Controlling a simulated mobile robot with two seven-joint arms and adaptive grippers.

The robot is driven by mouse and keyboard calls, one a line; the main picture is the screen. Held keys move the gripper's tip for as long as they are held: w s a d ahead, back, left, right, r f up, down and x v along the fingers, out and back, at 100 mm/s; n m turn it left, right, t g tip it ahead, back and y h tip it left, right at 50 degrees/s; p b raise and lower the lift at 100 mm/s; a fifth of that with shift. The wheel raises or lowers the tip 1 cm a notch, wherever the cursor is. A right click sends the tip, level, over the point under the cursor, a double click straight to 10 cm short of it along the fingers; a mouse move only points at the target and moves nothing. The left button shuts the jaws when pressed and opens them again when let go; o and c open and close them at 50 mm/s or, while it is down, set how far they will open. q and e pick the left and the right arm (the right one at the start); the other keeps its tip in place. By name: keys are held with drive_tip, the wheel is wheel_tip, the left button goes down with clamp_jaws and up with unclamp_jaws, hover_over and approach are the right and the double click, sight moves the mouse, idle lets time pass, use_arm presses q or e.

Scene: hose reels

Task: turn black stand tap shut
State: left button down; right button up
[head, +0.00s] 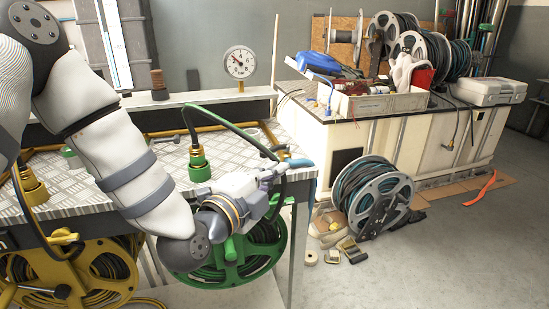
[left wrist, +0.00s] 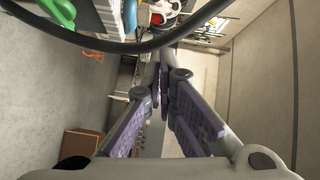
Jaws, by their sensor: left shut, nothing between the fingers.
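My left gripper (head: 276,176) is at the front right edge of the metal-topped bench. Its purple-padded fingers (left wrist: 161,88) are shut with nothing between them. A dark hose (left wrist: 120,46) also crosses in front of the fingers in the left wrist view. A small brass fitting (head: 280,150) and a blue lever-like part (head: 300,163) show just beyond the gripper. I cannot tell which part is the black stand tap; the gripper and hose may hide it. My right gripper is not in view.
A green hose reel (head: 235,262) hangs below the gripper, with a yellow reel (head: 75,270) to its left. A pressure gauge (head: 239,62) stands behind the bench. A grey reel (head: 378,200) stands on the floor by a cluttered counter (head: 425,143). Open floor lies at the right.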

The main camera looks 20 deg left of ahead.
sight(275, 150)
use_arm(q)
drive_tip(key=w+a+f+b, duration=0.1)
drive_tip(key=w+a, duration=0.1)
drive_tip(key=w, duration=0.5)
drive_tip(key=shift+w+f, duration=0.2)
drive_tip(key=shift+w, duration=0.15)
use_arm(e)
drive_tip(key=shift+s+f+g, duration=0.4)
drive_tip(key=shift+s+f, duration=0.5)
